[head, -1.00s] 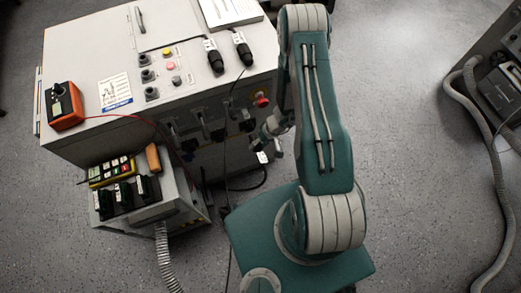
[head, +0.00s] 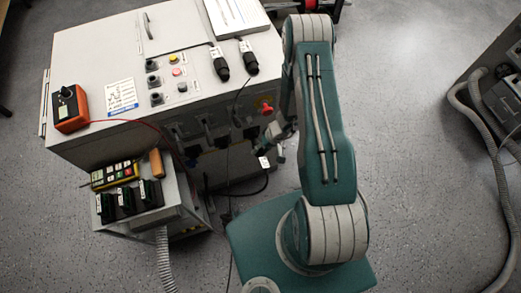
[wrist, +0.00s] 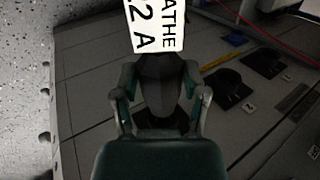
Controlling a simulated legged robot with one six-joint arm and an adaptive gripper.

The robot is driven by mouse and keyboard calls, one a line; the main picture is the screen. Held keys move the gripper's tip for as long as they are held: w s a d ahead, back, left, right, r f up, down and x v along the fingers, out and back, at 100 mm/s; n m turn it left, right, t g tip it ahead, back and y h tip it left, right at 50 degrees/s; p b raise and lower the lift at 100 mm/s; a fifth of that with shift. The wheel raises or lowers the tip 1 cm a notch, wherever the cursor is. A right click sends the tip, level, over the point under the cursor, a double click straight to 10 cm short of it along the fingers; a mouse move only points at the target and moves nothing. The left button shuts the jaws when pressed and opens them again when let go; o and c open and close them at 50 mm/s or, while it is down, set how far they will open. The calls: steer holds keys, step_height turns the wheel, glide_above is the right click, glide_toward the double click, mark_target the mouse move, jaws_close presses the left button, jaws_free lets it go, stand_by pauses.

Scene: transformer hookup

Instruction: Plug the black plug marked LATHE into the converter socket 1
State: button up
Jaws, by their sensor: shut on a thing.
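My gripper (head: 276,143) is in front of the cabinet's right front side in the head view, partly hidden by my arm. In the wrist view my gripper (wrist: 160,98) is shut on a black plug (wrist: 158,74). Its white tag (wrist: 153,25), partly cut off, reads "ATHE" and "2 A". The tag also shows below my gripper in the head view (head: 264,162). The converter cabinet's front (wrist: 95,110) lies behind the plug in the wrist view. A dark socket (wrist: 232,90) there has a label that looks like 2. I cannot make out which socket is 1.
A red knob (head: 266,108) sits close to my gripper. A low box (head: 165,215) with black blocks stands left. A black cable (head: 248,190) hangs below.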

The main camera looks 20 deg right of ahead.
mark_target(259, 143)
steer(key=shift+w, duration=1.65)
stand_by(0.4)
steer(key=shift+d, duration=0.1)
steer(key=y, duration=0.2)
steer(key=shift+f+y, duration=0.15)
steer(key=shift+y, duration=0.95)
steer(key=shift+d, duration=0.1)
steer(key=shift+f+y, duration=0.1)
steer(key=shift+y, duration=1.2)
steer(key=o, duration=1.2)
steer(key=shift+c, duration=0.2)
steer(key=shift+s, duration=0.1)
